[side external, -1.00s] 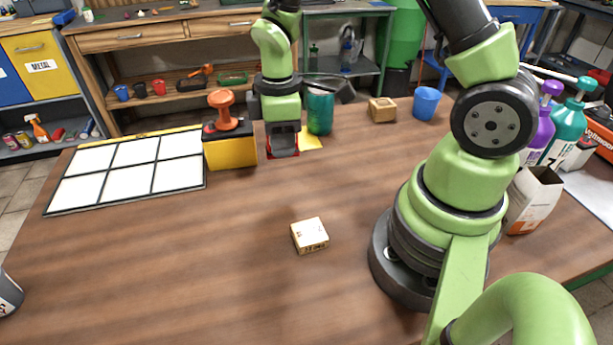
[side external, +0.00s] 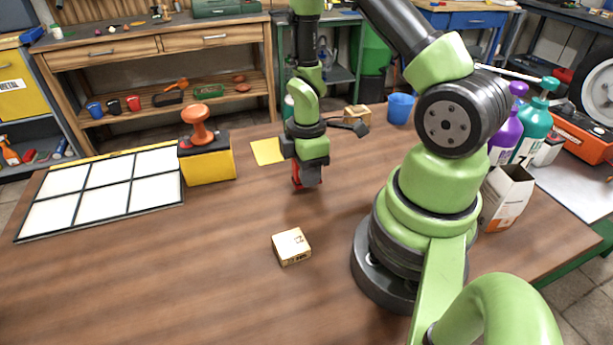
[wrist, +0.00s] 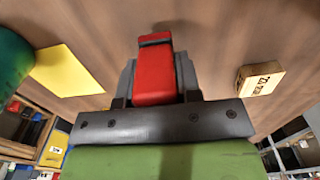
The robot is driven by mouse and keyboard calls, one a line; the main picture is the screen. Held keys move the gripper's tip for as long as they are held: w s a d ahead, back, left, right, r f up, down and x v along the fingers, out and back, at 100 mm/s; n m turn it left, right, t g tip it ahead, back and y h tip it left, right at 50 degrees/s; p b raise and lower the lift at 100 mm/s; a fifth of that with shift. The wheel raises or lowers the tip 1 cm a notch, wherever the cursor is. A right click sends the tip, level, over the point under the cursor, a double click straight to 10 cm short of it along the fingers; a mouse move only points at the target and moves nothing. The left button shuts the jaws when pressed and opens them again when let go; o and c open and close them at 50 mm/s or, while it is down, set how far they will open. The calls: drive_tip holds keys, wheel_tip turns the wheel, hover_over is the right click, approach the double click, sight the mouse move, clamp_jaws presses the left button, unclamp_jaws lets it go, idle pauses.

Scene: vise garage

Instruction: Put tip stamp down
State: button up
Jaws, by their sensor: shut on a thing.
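My gripper (side external: 300,180) is shut on a small red block-like thing, which I take to be the tip stamp (side external: 296,174). In the wrist view the red stamp (wrist: 154,75) sits between the grey jaws (wrist: 155,88), with a dark band at its far end. The stamp is low over the brown table (side external: 230,290), right of the yellow note. I cannot tell whether it touches the wood. Most of it is hidden by the jaws in the side view.
A small lettered box (side external: 291,246) lies nearer the camera. An orange-knobbed stamp-like thing (side external: 200,127) stands on a yellow-and-black block (side external: 208,168), beside a white grid board (side external: 107,172). A yellow note (side external: 267,151) and a teal cup (side external: 289,107) are near my gripper.

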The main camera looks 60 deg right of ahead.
drive_tip(key=shift+f, duration=1)
drive_tip(key=o, duration=0.9)
drive_tip(key=shift+f, duration=0.1)
wheel_tip(320, 180, up, 13)
drive_tip(key=shift+a+f, duration=0.1)
drive_tip(key=shift+f, duration=0.1)
drive_tip(key=shift+s+a+r+m+t+y, duration=0.35)
drive_tip(key=shift+s+a+r+m+t, duration=0.9)
drive_tip(key=shift+a+r+m, duration=1.25)
drive_tip(key=shift+s+a+r+m+t+y, duration=0.3)
drive_tip(key=shift+s+a+r+m+t, duration=1.3)
drive_tip(key=shift+r, duration=1.85)
drive_tip(key=shift+s+a+r+m+t+y, duration=0.35)
drive_tip(key=shift+s+a+r+m+t, duration=0.5)
drive_tip(key=shift+a+r+m, duration=1.4)
